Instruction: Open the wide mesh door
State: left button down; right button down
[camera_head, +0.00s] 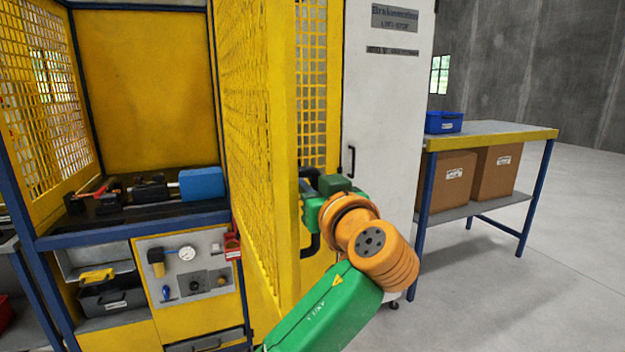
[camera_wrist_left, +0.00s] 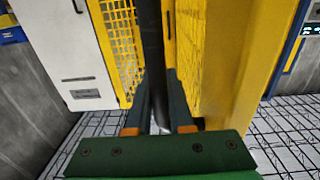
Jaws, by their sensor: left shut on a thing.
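The wide mesh door (camera_head: 247,120) is a yellow framed panel. It stands swung out from the machine, with its edge toward me, and the machine's inside shows to its left. A black bar handle (camera_head: 311,246) is on the door's right side, and it also shows upright in the left wrist view (camera_wrist_left: 152,50). My left gripper (camera_head: 309,190) is at this handle. In the left wrist view its fingers (camera_wrist_left: 160,95) are shut on the bar from both sides. The gripper hides the middle of the handle in the head view. My right gripper is not in view.
A white cabinet (camera_head: 385,110) stands behind the door. A workbench (camera_head: 490,133) with a blue bin (camera_head: 443,122) and cardboard boxes is at right. The floor at lower right is clear.

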pick_arm(q)
jog(key=shift+a, duration=0.1)
dwell(0.3)
jog(key=c, duration=1.1)
grip_release()
jog(key=b+v, duration=0.2)
jog(key=v, duration=0.5)
